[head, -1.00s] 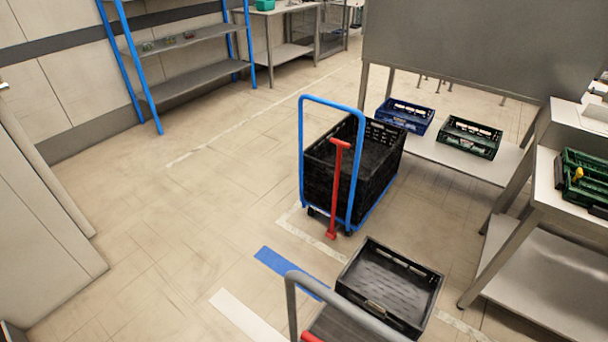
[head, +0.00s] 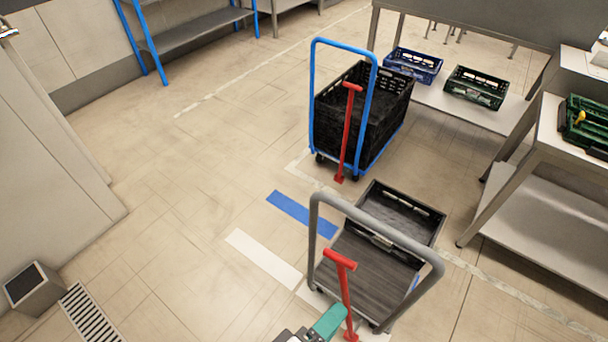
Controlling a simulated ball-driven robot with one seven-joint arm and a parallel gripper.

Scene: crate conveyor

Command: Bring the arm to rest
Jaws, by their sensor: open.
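My gripper (head: 312,328) shows only in part at the bottom edge of the head view. It is open. A teal piece and a dark and white part are visible there, and the rest of the arm is out of frame. The gripper appears close to the red handle (head: 343,285) of the near grey-framed cart (head: 375,262). I cannot tell whether they touch. No held object is visible.
A blue-framed cart (head: 315,105) carries a black crate (head: 358,125). Steel tables (head: 540,195) with crates stand right. A floor grate (head: 90,312) and grey box (head: 32,287) are lower left. The left-centre floor is clear.

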